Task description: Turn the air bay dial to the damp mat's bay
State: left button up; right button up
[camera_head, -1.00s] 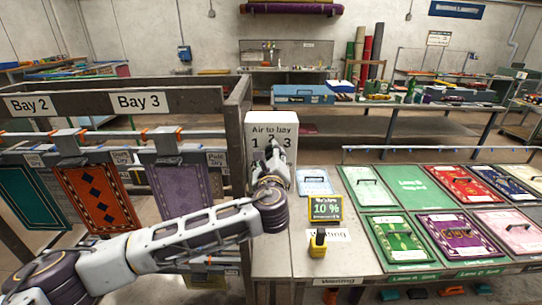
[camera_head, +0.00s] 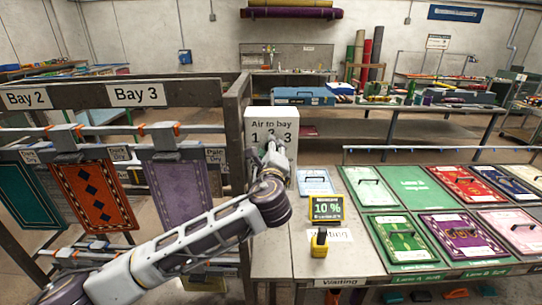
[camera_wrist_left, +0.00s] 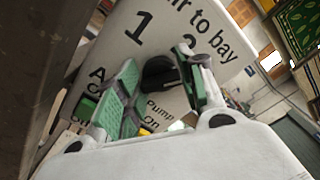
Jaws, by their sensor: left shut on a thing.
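The white air box (camera_head: 285,118) reads "Air to bay" with 1, 2 and 3; it fills much of the left wrist view (camera_wrist_left: 120,20). Its black dial (camera_wrist_left: 158,77) shows below the numbers there; in the head view my gripper hides it. My left gripper (camera_wrist_left: 157,62) is shut on the dial, a green-padded finger on each side. It also shows at the box front in the head view (camera_head: 275,150). I cannot tell which number the dial points to. Hanging mats are teal (camera_head: 25,195), orange (camera_head: 95,195) and purple (camera_head: 182,193); their small tags are mostly unreadable. My right gripper is out of view.
A grey rack frame (camera_head: 237,130) with Bay 2 and Bay 3 signs stands close left of the box. On the bench to the right are a meter reading 10 % (camera_head: 328,208), a yellow tool (camera_head: 319,243) and several flat mats. My left arm crosses before the rack.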

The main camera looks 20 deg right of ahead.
pick_arm(q)
jog(key=shift+f+n+b, duration=0.15)
jog(key=shift+n+b, duration=0.85)
jog(key=shift+n, duration=0.6)
jog(key=shift+f+n+b, duration=0.1)
jog(key=shift+n+b, duration=0.85)
jog(key=shift+n, duration=0.65)
jog(key=o, duration=1)
jog(key=shift+a, duration=0.1)
jog(key=shift+r, duration=0.1)
jog(key=shift+s, duration=0.1)
